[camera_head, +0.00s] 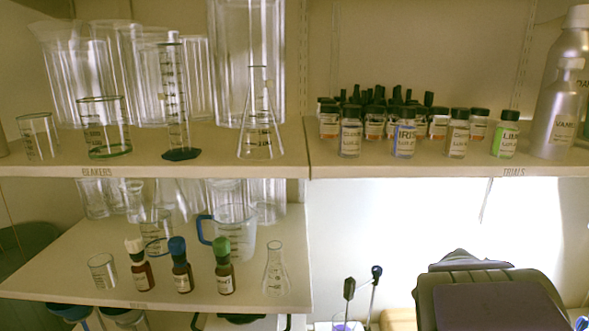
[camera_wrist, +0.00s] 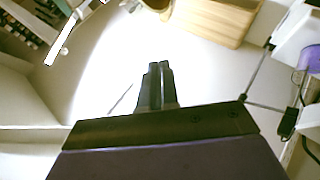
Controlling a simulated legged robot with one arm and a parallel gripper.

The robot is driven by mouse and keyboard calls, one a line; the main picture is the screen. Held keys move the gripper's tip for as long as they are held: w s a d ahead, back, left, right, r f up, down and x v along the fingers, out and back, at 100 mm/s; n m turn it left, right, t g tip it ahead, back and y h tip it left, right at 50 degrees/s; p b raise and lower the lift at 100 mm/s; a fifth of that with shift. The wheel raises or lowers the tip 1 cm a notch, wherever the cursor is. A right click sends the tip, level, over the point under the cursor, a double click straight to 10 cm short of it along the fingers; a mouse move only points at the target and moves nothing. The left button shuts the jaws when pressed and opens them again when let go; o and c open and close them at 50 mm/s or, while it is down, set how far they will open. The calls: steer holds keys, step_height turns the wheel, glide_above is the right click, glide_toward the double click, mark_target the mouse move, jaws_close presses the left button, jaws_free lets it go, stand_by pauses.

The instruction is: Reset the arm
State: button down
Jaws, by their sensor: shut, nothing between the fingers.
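My gripper (camera_wrist: 157,70) shows in the wrist view, its two dark fingers side by side and closed with nothing between them. In the head view, a dark part of my arm (camera_head: 490,300) rises at the bottom right, below the upper right shelf. The fingers cannot be made out in the head view.
Small vials stand on the upper right shelf (camera_head: 400,168), with metal bottles (camera_head: 565,110) at its right end. Glassware fills the left shelves, with dropper bottles (camera_head: 182,268) on the lower one. A wooden box (camera_wrist: 215,20) shows in the wrist view.

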steer(key=s+a+f+g+y, duration=0.2)
steer(key=s+a, duration=0.5)
steer(key=s, duration=0.3)
steer(key=s+a+f+m+g+y, duration=0.1)
steer(key=s+a+f+g+y, duration=0.1)
steer(key=s+a, duration=0.6)
steer(key=s+a+f+m+g+y, duration=0.1)
steer(key=s+a+f+g+y, duration=0.1)
steer(key=s+a, duration=0.6)
steer(key=s+g+y, duration=0.1)
steer(key=s, duration=0.3)
steer(key=shift+s+a+f+g+y+b, duration=0.2)
steer(key=shift+s+f+g+y+b, duration=0.05)
steer(key=shift+s+g+y+b, duration=0.1)
steer(key=shift+a, duration=0.4)
steer(key=shift+d, duration=0.25)
steer(key=c, duration=1.8)
jaws_free()
steer(key=shift+a, duration=0.1)
